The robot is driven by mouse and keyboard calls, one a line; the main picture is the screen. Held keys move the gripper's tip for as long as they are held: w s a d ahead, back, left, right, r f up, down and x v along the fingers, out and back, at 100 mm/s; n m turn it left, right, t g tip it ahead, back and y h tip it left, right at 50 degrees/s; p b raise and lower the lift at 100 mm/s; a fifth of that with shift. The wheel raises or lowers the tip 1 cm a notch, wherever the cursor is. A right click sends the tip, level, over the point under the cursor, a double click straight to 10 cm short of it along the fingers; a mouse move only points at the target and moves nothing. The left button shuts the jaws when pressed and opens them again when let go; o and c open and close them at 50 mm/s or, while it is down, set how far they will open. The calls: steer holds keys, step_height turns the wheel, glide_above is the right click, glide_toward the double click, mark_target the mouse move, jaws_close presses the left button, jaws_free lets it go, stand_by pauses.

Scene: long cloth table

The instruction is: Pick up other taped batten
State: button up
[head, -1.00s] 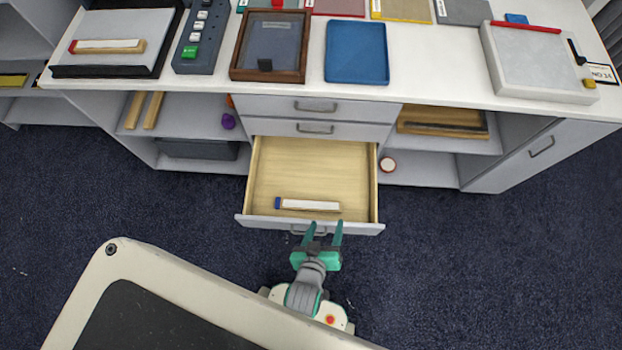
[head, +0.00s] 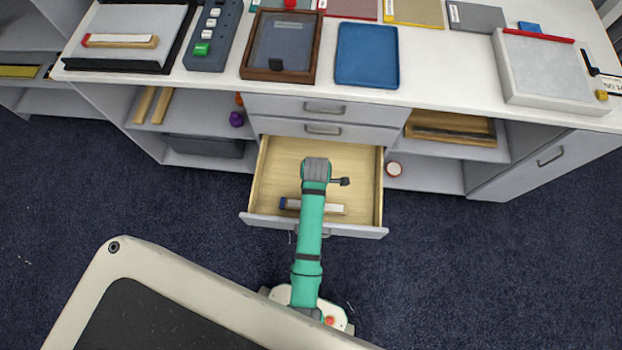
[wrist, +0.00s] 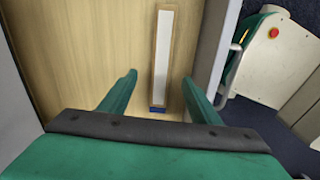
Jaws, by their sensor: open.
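A batten with a white face and a blue taped end (head: 332,209) lies in the open drawer (head: 270,180), near its front. My arm crosses over its middle in the head view. In the wrist view the batten (wrist: 163,55) lies on the wooden drawer floor, its blue end (wrist: 157,109) towards my gripper. My gripper (wrist: 159,78) is open and empty, its two fingers on either side of the batten's line, apart from it. In the head view the fingers are hidden by my arm. Another batten, with a red taped end (head: 120,41), lies on a grey panel on the worktop.
The drawer front (head: 350,229) and side walls bound the space around the batten. Above is the worktop with a blue tray (head: 367,55), a brown frame (head: 255,45) and a button box (head: 208,38).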

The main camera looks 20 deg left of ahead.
steer(key=shift+n, duration=0.3)
steer(key=f, duration=0.7)
steer(key=a+f, duration=0.1)
steer(key=f, duration=0.2)
steer(key=shift+s+f, duration=0.1)
steer(key=shift+f, duration=0.2)
steer(key=c, duration=1.2)
